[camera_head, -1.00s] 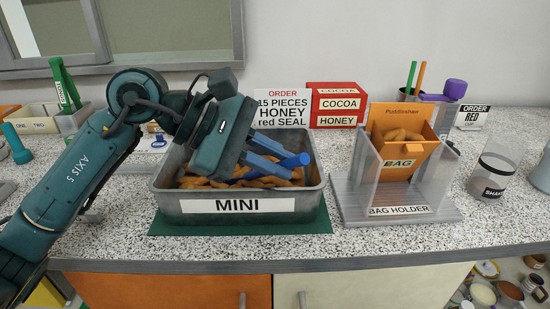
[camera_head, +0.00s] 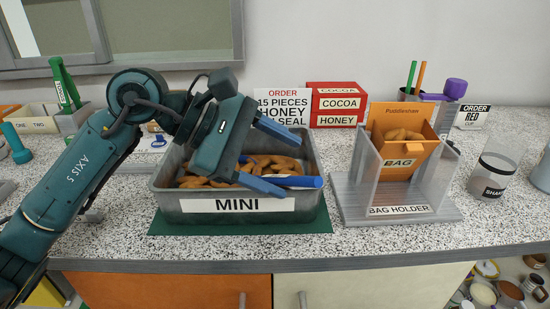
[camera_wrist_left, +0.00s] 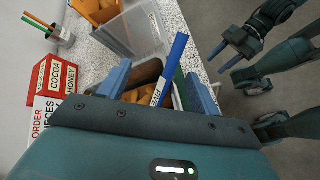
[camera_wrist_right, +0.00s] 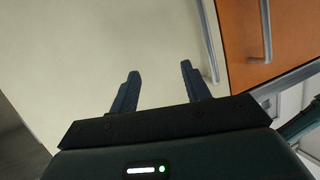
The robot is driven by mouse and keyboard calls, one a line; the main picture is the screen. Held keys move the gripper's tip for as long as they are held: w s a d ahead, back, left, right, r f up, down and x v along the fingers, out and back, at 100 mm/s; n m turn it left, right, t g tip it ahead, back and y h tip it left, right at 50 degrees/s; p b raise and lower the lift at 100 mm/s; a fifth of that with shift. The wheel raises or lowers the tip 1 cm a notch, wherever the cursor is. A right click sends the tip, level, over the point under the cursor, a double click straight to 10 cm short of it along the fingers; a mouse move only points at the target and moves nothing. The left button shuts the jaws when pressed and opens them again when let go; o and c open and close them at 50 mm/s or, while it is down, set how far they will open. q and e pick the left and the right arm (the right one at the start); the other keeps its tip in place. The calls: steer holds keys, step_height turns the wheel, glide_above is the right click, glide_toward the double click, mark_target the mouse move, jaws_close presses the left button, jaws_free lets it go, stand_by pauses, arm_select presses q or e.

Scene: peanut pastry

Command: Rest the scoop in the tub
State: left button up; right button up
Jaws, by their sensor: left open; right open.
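The grey tub (camera_head: 165,204) labelled MINI holds a heap of brown peanut-shaped pastries (camera_head: 262,163). The blue scoop (camera_head: 307,182) lies in the tub on the pastries, its handle at the front right, partly hidden behind my lower finger. In the left wrist view the scoop's labelled handle (camera_wrist_left: 174,58) runs between the fingers, nearer the right one. My left gripper (camera_head: 291,168) is open over the tub, apart from the handle as far as I can tell. My right gripper (camera_wrist_right: 160,68) is open and empty, facing the cabinet fronts.
A clear bag holder (camera_head: 352,204) with an orange bag (camera_head: 398,168) stands right of the tub. Behind are an order sign (camera_head: 281,104) and red cocoa and honey boxes (camera_head: 337,106). A shaker cup (camera_head: 490,176) is further right. The counter front edge is free.

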arm_select(q)
steer(key=shift+a+r, duration=0.1)
stand_by(0.5)
steer(key=v, duration=0.7)
steer(key=shift+a+r, duration=0.2)
steer(key=shift+a, duration=0.15)
stand_by(0.4)
